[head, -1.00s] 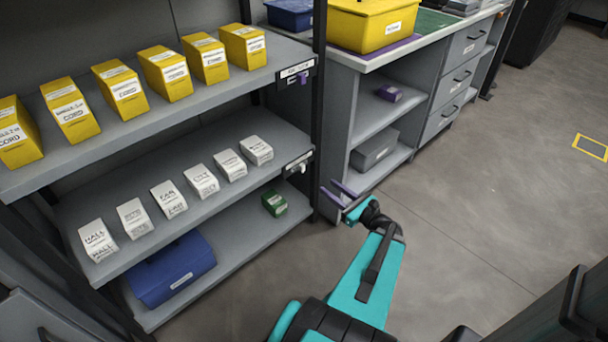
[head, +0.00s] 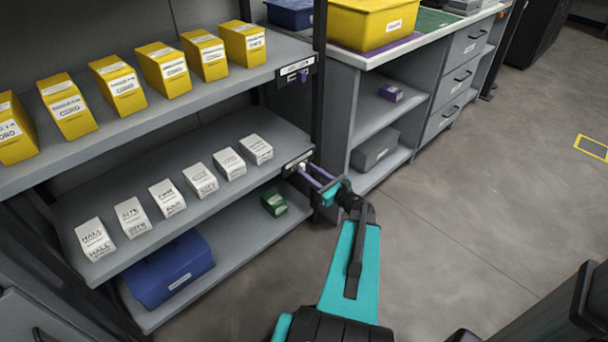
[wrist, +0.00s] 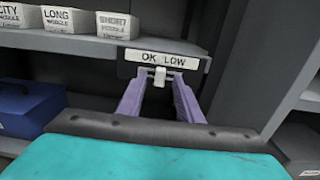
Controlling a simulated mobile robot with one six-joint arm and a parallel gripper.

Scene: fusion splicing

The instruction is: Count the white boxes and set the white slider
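Several white boxes (head: 200,179) stand in one row on the middle shelf, with free shelf to their right. Some also show in the wrist view (wrist: 65,19). A plate marked OK and LOW (wrist: 137,57) is on the shelf's front edge at its right end. The white slider (wrist: 160,76) sits on this plate, near the middle between the two words. My gripper (wrist: 162,79) has its purple fingers apart, one on each side of the slider, with small gaps visible. In the head view my gripper (head: 310,170) reaches the plate from the right.
Yellow boxes (head: 164,69) line the upper shelf, whose edge has a plate with a purple slider (head: 303,76). A blue bin (head: 170,270) and a small green box (head: 274,203) are on the bottom shelf. A workbench (head: 345,105) stands right; the floor (head: 470,190) is clear.

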